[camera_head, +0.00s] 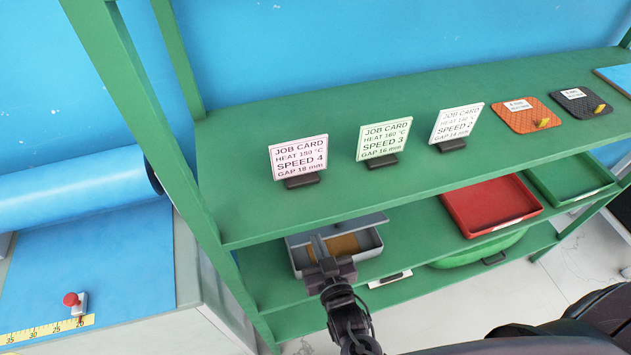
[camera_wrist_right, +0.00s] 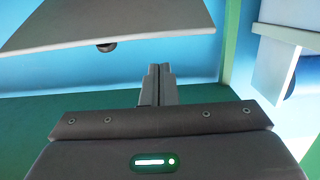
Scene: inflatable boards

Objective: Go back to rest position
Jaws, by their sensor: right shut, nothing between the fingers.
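My right gripper (camera_head: 319,243) is at the lower middle of the head view, in front of the green shelf unit's lower shelf. Its fingers are shut with nothing between them. In the head view it overlaps a grey box (camera_head: 368,248) with a brown inside; I cannot tell whether they touch. In the right wrist view the shut fingers (camera_wrist_right: 157,84) point away from the camera, with a pale flat panel (camera_wrist_right: 110,22) above them to the left. My left gripper is not in view.
The green shelf (camera_head: 240,190) carries pink (camera_head: 298,155), green (camera_head: 384,139) and white (camera_head: 457,122) job cards, plus orange (camera_head: 525,113) and black (camera_head: 580,101) pads. Below are a red tray (camera_head: 490,205) and a green tray (camera_head: 568,180). A blue roll (camera_head: 75,188) lies left.

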